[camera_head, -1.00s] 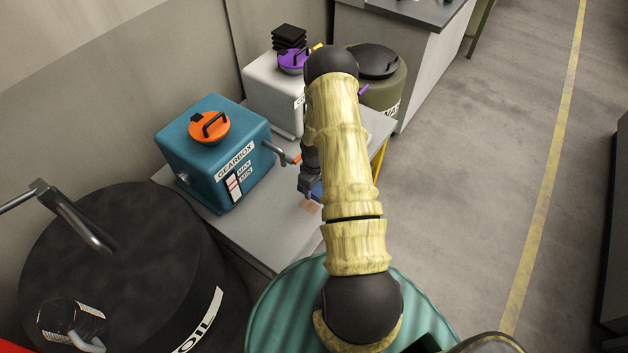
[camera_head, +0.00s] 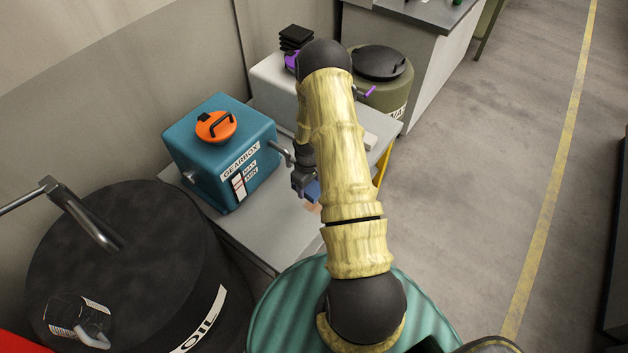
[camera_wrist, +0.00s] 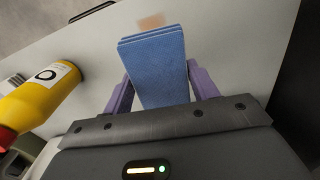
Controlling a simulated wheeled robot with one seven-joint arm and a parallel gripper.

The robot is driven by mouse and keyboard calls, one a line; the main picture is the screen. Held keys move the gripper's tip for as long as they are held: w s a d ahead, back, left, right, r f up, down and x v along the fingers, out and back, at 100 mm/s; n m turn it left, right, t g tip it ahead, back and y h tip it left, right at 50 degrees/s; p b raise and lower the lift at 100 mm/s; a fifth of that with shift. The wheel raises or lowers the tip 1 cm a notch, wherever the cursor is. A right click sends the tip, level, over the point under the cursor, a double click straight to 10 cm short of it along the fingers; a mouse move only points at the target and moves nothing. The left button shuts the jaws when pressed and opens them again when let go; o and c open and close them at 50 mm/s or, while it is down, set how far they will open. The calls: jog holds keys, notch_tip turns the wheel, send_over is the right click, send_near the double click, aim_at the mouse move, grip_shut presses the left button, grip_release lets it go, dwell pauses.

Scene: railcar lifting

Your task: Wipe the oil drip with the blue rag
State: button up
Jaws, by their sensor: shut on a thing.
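The blue rag (camera_wrist: 155,68) is a folded, layered block held between the purple fingers of my gripper (camera_wrist: 160,82) in the wrist view. In the head view the rag (camera_head: 312,191) shows as a small blue patch beside my arm, over the grey table. The oil drip (camera_wrist: 151,22) is a small brownish patch on the table top, just beyond the rag's far edge in the wrist view. The drip (camera_head: 313,208) also shows partly in the head view, close to the rag. I cannot tell whether the rag touches the table.
The teal gearbox (camera_head: 222,150) with an orange cap stands left of my gripper, its spout reaching toward my wrist. A yellow bottle (camera_wrist: 42,98) is at the left in the wrist view. A black oil drum (camera_head: 125,265) stands at front left. Open floor lies right.

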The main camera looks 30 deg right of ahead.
jog(key=a+r+m, duration=0.2)
jog(key=a+r, duration=0.1)
jog(key=a, duration=0.4)
jog(key=a+r+m, duration=0.2)
jog(key=a, duration=0.5)
jog(key=shift+s+a+r, duration=0.25)
jog(key=shift+a+r, duration=0.05)
jog(key=shift+r, duration=0.1)
